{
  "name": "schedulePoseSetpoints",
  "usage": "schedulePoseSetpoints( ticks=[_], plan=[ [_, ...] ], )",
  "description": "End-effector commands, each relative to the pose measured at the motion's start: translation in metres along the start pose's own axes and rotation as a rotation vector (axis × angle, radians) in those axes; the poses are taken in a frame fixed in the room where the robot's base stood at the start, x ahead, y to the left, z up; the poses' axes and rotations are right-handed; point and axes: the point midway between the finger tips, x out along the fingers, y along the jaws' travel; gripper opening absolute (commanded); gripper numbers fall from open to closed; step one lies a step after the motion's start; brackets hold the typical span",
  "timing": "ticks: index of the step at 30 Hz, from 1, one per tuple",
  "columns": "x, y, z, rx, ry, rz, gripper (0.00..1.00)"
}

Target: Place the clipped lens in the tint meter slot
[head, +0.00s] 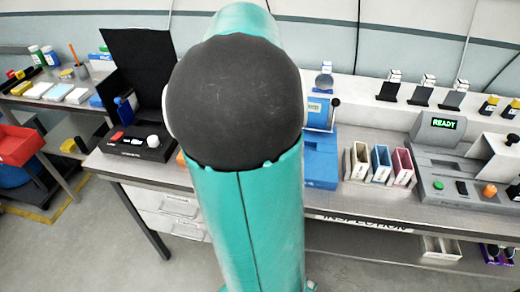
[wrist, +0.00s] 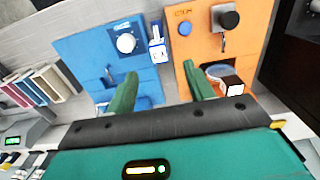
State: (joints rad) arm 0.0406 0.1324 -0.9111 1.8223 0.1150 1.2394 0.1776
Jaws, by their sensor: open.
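My gripper (wrist: 160,70) is open, its two green fingers spread with nothing between them. In the wrist view, a bluish round lens (wrist: 216,71) with a white and dark clip block (wrist: 231,86) shows at the orange module, just right of the right finger and apart from the grip gap. Whether the lens sits inside the module's opening I cannot tell. The grey meter (head: 437,128) with a green READY screen stands at the right of the bench in the head view. Its slot is not clear to me. My arm hides the bench middle in the head view.
A blue module (wrist: 105,50) and an orange module (wrist: 208,30) stand side by side, with a small white-and-blue item (wrist: 157,45) between them. Coloured trays (head: 380,162) stand between the blue module and meter. A black-lidded case (head: 140,144) is at left.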

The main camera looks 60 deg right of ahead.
Motion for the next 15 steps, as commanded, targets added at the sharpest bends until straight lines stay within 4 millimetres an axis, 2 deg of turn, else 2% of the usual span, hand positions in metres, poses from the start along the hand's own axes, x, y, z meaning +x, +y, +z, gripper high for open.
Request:
schedulePoseSetpoints(
  ticks=[5,15],
  plan=[
    [0.015,0.001,0.003,0.004,-0.003,0.007,0.53],
    [0.076,0.001,0.006,0.001,-0.002,0.007,0.53]
  ],
)
